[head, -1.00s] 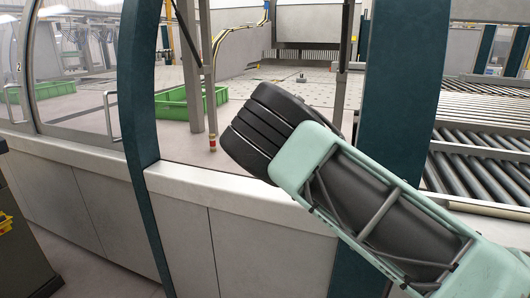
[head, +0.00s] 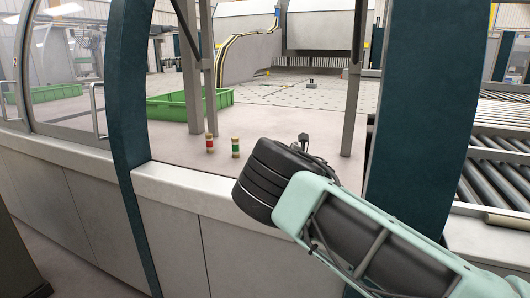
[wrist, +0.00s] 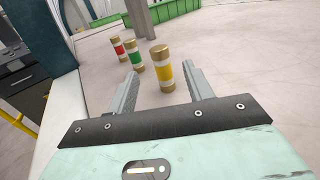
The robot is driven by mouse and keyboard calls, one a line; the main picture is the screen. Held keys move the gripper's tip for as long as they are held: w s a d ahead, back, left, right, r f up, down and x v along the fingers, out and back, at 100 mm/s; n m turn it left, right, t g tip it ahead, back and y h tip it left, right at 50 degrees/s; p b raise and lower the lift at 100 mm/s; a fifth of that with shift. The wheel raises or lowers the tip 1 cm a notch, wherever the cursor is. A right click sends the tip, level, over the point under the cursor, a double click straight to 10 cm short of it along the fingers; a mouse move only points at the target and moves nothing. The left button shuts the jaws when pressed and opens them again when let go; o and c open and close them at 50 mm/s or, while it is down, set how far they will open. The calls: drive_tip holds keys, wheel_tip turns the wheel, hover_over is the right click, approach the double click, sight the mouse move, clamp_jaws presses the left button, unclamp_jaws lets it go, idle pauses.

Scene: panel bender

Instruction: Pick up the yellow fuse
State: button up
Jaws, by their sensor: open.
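The yellow fuse (wrist: 163,68) is a small upright cylinder with brass-coloured ends and a yellow and white band. It stands on the pale surface in the wrist view, ahead of my gripper (wrist: 158,82) and roughly between the lines of its two fingers. The fingers are spread apart with nothing held. In the head view my arm hides the yellow fuse and the fingers. A green fuse (head: 235,147) and a red fuse (head: 210,143) stand upright to its left. They also show in the wrist view, the green one (wrist: 134,56) closer to the yellow fuse.
A green crate (head: 185,106) sits behind the fuses. A grey post (head: 208,68) rises near the red fuse. Dark teal frame columns (head: 128,130) flank the opening, with a light ledge (head: 190,190) along its front. Rollers (head: 505,180) lie at the right.

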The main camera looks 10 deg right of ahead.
drive_tip(key=shift+p+x, duration=1.15)
drive_tip(key=shift+x, duration=2.75)
drive_tip(key=shift+c, duration=0.2)
drive_tip(key=c, duration=1)
